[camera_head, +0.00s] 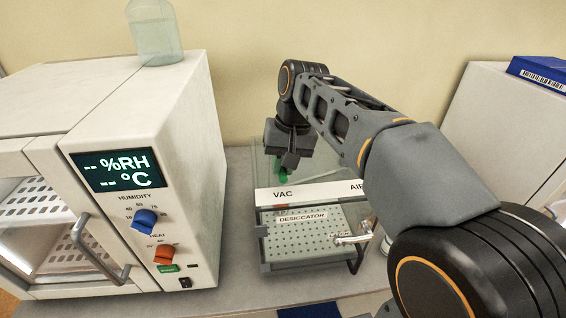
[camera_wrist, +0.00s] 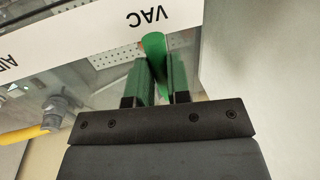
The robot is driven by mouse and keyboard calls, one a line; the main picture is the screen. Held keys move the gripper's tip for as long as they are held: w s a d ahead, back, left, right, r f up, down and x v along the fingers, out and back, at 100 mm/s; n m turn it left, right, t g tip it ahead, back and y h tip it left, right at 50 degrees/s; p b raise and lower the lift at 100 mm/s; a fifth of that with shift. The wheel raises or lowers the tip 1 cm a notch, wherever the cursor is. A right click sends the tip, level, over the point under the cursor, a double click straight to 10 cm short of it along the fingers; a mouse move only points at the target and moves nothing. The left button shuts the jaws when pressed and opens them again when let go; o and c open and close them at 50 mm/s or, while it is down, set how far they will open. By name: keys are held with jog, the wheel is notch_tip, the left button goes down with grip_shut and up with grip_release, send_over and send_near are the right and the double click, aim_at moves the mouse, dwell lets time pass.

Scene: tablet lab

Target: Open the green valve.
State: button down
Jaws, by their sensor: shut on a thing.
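The green valve handle (camera_wrist: 154,46) shows in the wrist view beside the VAC label. It is between the two fingers of my gripper (camera_wrist: 160,75), which is shut on it. In the head view my gripper (camera_head: 290,160) reaches down behind the white VAC/AIR strip (camera_head: 325,192) at the desiccator's left. A bit of the green valve (camera_head: 282,171) shows just below the fingers there; the rest is hidden. The desiccator (camera_head: 303,217) is a clear box with a perforated shelf inside.
A white humidity cabinet (camera_head: 193,150) with a glass jar (camera_head: 155,35) on top stands close on the left. A white unit (camera_head: 515,130) with a blue box (camera_head: 540,72) on top stands on the right. In the wrist view a grey fitting with a yellow tube (camera_wrist: 22,134) lies at left.

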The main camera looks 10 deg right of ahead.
jog(key=c, duration=1.1)
grip_release()
jog(key=d+r, duration=0.1)
jog(key=r, duration=0.8)
jog(key=d+r+p, duration=0.1)
jog(key=r, duration=0.3)
jog(key=shift+s+d+r, duration=0.1)
jog(key=shift+d+r, duration=0.2)
jog(key=shift+d, duration=0.05)
